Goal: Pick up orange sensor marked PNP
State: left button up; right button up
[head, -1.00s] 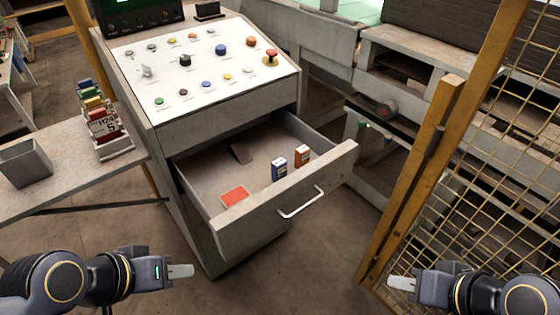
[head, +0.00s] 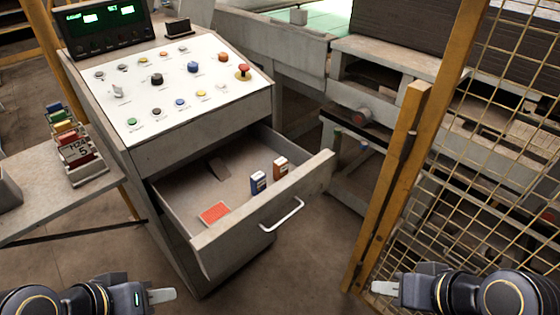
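An orange-brown sensor box (head: 280,167) with a white top stands upright in the open drawer (head: 189,185), near its front wall. A blue box (head: 258,182) of similar size stands just to its left. Any lettering on the two is too small to read. My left gripper (head: 168,295) is at the lower left, in front of and below the drawer, away from both boxes. My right gripper (head: 380,288) is at the lower right, also away from the drawer. Both hold nothing that I can see. Their fingers are seen edge-on, so the gap does not show.
A flat red item (head: 214,213) and a dark piece (head: 218,169) lie in the drawer. The drawer's handle (head: 282,214) juts out in front. The sloped control panel (head: 170,85) stands above. A yellow post and mesh fence (head: 470,170) bound the right; a side table (head: 40,205) stands left.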

aim_at(280, 166)
jog(key=i+l, duration=0.1)
jog(key=l, duration=0.25)
jog(key=i+l, duration=0.1)
jog(key=l, duration=0.2)
jog(key=i+l, duration=0.1)
jog(key=l, duration=0.25)
jog(key=u, duration=0.45)
jog(key=i+l+u, duration=0.1)
jog(key=u, duration=0.3)
jog(key=l+u, duration=0.1)
jog(key=u, duration=0.35)
jog(key=l+u, duration=0.1)
jog(key=u, duration=0.3)
jog(key=i+l, duration=0.1)
jog(key=i+l+u, duration=0.15)
jog(key=l, duration=0.2)
